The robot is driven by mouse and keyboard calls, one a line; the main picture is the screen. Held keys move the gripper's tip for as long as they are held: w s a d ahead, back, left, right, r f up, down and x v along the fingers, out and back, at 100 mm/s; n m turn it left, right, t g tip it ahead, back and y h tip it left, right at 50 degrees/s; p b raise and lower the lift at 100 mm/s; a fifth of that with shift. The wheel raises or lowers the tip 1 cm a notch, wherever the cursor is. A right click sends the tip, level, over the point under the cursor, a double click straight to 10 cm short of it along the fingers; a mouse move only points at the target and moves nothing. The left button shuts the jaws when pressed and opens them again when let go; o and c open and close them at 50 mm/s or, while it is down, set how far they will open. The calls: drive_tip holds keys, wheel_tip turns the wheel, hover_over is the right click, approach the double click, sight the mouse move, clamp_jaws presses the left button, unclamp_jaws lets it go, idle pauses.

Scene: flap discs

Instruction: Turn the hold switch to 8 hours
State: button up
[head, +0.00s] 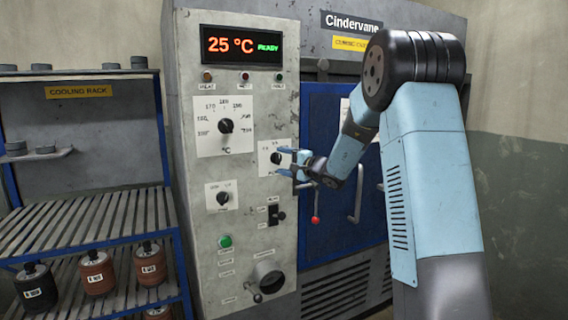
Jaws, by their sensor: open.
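The grey control panel (183,200) of the curing oven carries several black knobs. A mid-size knob (277,157) on a white plate sits directly left of my gripper (288,162). My gripper is open, with its fingers near the right side of this plate; I cannot tell whether they touch the knob. A smaller knob (222,197) sits lower left on its own white plate. The large temperature knob (226,126) is above it. The lettering on the two smaller plates is too small to read, so I cannot tell which is the hold switch or its setting.
The display (241,46) reads 25 °C READY. The blue oven door (330,235) is right, a cooling rack (80,140) left.

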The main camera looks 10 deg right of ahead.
drive_tip(key=v, duration=1.4)
drive_tip(key=shift+w, duration=0.15)
drive_tip(key=s+a+n+g+h, duration=0.1)
drive_tip(key=s+a+n+g, duration=0.4)
drive_tip(key=s, duration=0.6)
drive_tip(key=s+a+n+g, duration=0.2)
drive_tip(key=s+a+g, duration=0.3)
drive_tip(key=s, duration=0.6)
drive_tip(key=s+d+n+h, duration=0.1)
drive_tip(key=s+d+h, duration=0.1)
drive_tip(key=s, duration=0.3)
drive_tip(key=s+d+n+t+h, duration=0.1)
drive_tip(key=s+d+h, duration=0.2)
drive_tip(key=s, duration=0.3)
drive_tip(key=s+d+f+n+h, duration=0.1)
drive_tip(key=s+d+h, duration=0.1)
drive_tip(key=s+h, duration=0.3)
drive_tip(key=shift+s+d, duration=0.15)
drive_tip(key=shift+s, duration=0.5)
drive_tip(key=shift+f, duration=0.1)
